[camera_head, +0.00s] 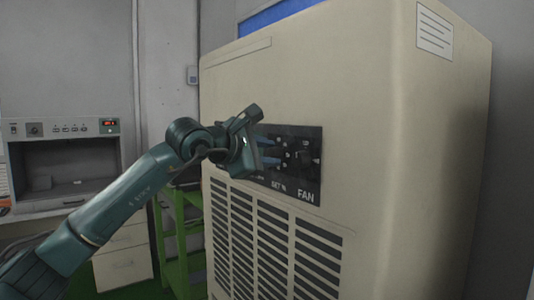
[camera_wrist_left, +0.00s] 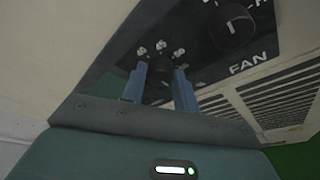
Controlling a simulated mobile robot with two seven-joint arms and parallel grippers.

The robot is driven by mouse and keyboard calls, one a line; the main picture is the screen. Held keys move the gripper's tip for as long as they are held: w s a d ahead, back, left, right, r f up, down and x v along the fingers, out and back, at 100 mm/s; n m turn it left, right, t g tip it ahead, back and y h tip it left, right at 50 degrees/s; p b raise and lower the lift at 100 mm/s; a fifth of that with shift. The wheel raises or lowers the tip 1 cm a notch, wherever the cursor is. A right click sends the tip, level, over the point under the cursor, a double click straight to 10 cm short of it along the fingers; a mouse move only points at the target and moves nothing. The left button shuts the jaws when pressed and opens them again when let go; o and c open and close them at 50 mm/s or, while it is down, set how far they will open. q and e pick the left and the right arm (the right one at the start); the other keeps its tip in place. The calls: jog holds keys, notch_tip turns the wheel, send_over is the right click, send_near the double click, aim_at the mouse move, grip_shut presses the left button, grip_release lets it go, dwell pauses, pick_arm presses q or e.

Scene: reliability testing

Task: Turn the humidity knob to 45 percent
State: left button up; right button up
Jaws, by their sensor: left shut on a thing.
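The black control panel (camera_head: 313,172) is on the beige machine's front. My left gripper (camera_head: 270,151) reaches it from the left, its blue fingers pointing at the panel. In the left wrist view, the two blue fingers (camera_wrist_left: 159,86) are closed on a dark knob (camera_wrist_left: 157,92), with white dial marks above it. This knob is over the "SET %" lettering in the head view, so it appears to be the humidity knob. Its pointer and exact setting are hidden or too small to read. The fan knob (camera_head: 307,152) is to the right, untouched; it also shows in the left wrist view (camera_wrist_left: 232,27).
The beige machine (camera_head: 350,90) fills the right, with a vent grille (camera_head: 265,240) under the panel. A green stand (camera_head: 180,235) is behind my left arm. A grey bench unit with a red display (camera_head: 109,123) stands at the left.

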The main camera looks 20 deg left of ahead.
pick_arm(q)
jog(key=c, duration=0.3)
